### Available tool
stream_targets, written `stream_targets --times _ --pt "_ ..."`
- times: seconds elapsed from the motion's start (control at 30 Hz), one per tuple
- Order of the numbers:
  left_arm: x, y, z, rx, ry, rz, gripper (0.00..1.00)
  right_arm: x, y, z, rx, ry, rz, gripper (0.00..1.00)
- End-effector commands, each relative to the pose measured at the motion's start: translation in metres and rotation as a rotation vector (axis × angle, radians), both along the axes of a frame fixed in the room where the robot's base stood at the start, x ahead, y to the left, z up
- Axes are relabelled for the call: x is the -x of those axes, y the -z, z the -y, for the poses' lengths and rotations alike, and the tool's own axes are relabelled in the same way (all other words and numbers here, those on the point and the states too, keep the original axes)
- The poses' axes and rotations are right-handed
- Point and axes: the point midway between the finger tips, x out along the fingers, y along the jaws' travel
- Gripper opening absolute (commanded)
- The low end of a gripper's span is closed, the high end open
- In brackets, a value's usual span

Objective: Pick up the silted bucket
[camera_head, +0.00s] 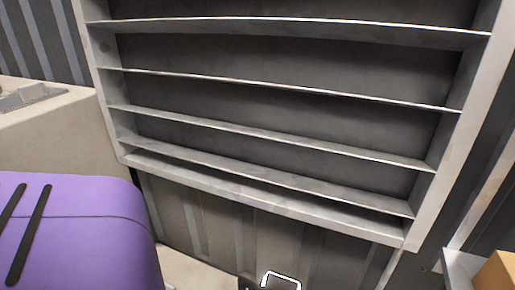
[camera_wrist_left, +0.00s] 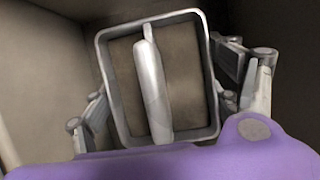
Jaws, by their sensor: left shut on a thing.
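The silted bucket (camera_wrist_left: 208,75) shows in the left wrist view as a squarish grey metal rim around flat brown silt (camera_wrist_left: 124,88). Its pale handle (camera_wrist_left: 152,85) crosses over the middle of the opening. My left gripper (camera_wrist_left: 165,98) has one jointed finger at each side of the bucket, and it is shut on the bucket. The exact finger contact is hard to see. In the head view a small pale curved frame (camera_head: 282,275) shows at the bottom edge, mostly cut off; I cannot tell whether it is the bucket. My right gripper is in neither view.
A grey metal shelf unit (camera_head: 260,135) with empty shelves stands ahead. A beige block (camera_head: 50,125) is at the left, and an orange-brown box (camera_head: 495,272) is at the lower right. A ribbed wall (camera_head: 220,225) shows below the shelves.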

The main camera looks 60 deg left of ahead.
Motion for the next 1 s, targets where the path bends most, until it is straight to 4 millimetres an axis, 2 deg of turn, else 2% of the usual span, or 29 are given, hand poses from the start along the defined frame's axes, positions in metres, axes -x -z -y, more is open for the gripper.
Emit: stream_targets --times 0.03,0.13,0.43,0.8,1.0 --pt "0.000 0.000 0.001 0.001 0.000 0.000 0.44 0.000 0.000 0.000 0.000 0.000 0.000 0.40" --pt "0.000 0.000 0.001 0.001 0.000 0.000 0.31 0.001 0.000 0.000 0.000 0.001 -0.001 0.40" --pt "-0.001 -0.007 0.001 0.002 0.000 0.002 0.31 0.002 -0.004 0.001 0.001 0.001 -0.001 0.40" --pt "-0.003 -0.076 0.001 0.001 0.000 0.007 0.31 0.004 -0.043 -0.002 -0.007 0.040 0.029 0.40" --pt "-0.002 -0.101 0.000 0.001 0.001 0.005 0.31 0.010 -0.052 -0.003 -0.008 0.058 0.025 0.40"
